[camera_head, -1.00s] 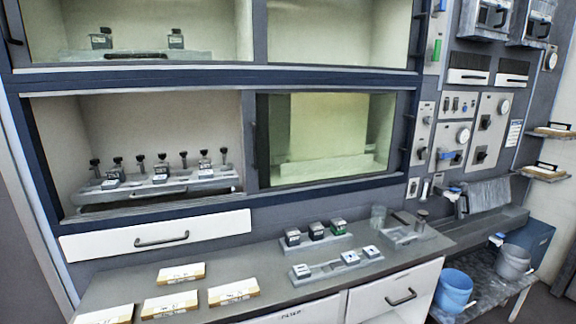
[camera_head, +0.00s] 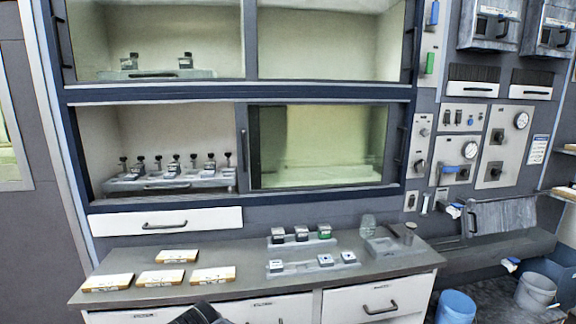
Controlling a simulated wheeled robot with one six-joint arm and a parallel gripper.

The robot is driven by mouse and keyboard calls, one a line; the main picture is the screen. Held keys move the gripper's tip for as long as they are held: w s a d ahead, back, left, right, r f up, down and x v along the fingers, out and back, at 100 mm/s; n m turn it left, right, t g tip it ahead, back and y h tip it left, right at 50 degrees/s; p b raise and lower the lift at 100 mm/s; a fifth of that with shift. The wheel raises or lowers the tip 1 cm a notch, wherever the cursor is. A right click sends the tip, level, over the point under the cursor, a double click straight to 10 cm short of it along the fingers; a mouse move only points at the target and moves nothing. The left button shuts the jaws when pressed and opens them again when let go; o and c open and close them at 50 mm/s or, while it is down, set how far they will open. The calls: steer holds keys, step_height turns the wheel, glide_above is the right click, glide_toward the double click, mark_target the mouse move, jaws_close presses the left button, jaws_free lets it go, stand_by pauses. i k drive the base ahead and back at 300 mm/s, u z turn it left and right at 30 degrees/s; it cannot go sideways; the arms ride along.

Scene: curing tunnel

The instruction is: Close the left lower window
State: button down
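The lower row of the cabinet has two bays. Its left bay (camera_head: 165,135) stands open, with no pane visible across it and several small dark-knobbed devices on a rack inside. A tinted glass pane (camera_head: 325,140) covers the right bay. A dark vertical handle (camera_head: 244,150) sits at the pane's left edge, near the middle of the cabinet. A dark piece at the bottom edge looks like part of my arm. My gripper's fingers are not visible.
A counter (camera_head: 230,288) juts out below the cabinet, holding labelled blocks (camera_head: 190,275), small square devices and a glass jar (camera_head: 368,224). A white drawer (camera_head: 165,221) is above it. Control panels are to the right, and a blue bucket (camera_head: 456,306) is at lower right.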

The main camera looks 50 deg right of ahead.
mark_target(240, 107)
steer(key=z, duration=0.95)
steer(key=i, duration=0.35)
